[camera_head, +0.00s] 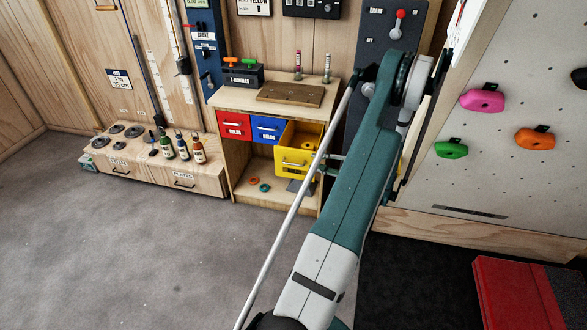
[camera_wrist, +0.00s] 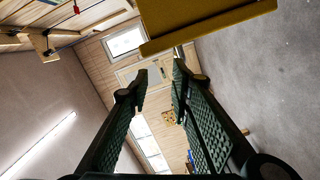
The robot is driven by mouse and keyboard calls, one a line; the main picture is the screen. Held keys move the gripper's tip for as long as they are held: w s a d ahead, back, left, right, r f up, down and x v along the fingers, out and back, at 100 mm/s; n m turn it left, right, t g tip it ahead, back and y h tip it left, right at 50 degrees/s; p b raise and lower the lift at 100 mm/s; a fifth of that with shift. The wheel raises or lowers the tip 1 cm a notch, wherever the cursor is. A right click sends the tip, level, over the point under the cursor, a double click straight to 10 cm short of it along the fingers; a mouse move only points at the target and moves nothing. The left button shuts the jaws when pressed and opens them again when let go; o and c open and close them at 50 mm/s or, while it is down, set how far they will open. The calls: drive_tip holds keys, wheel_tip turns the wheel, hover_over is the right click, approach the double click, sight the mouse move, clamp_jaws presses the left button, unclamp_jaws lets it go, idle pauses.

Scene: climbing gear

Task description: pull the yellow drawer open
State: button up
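The yellow drawer (camera_head: 291,164) sits at the right end of the row in the wooden cabinet. It stands pulled out well past the fronts of its neighbours, and its inside shows from above. Its silver handle (camera_head: 293,163) is on the front face. In the wrist view a yellow panel of the drawer (camera_wrist: 205,20) fills the upper middle, beyond the fingertips. My gripper (camera_wrist: 160,76) is open, with a clear gap and nothing between its fingers. It appears apart from the drawer.
A red drawer (camera_head: 233,125) and a blue drawer (camera_head: 267,129) beside it are shut. The cabinet top holds a brown board (camera_head: 290,94) and a dark box (camera_head: 242,75). A low bench (camera_head: 200,183) with bottles stands left. Grey floor in front is clear. A climbing wall (camera_head: 500,180) stands right.

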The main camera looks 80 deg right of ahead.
sight(285, 163)
drive_tip(key=w+f+n, duration=0.1)
drive_tip(key=w+f+n+y, duration=0.1)
drive_tip(key=f, duration=0.1)
drive_tip(key=w+f+n+y+b, duration=0.1)
drive_tip(key=shift+d+f+t, duration=0.25)
drive_tip(key=shift+t, duration=0.15)
drive_tip(key=shift+w, duration=0.15)
drive_tip(key=shift+w+b, duration=0.85)
drive_tip(key=shift+w, duration=2.95)
clamp_jaws()
drive_tip(key=shift+a, duration=0.1)
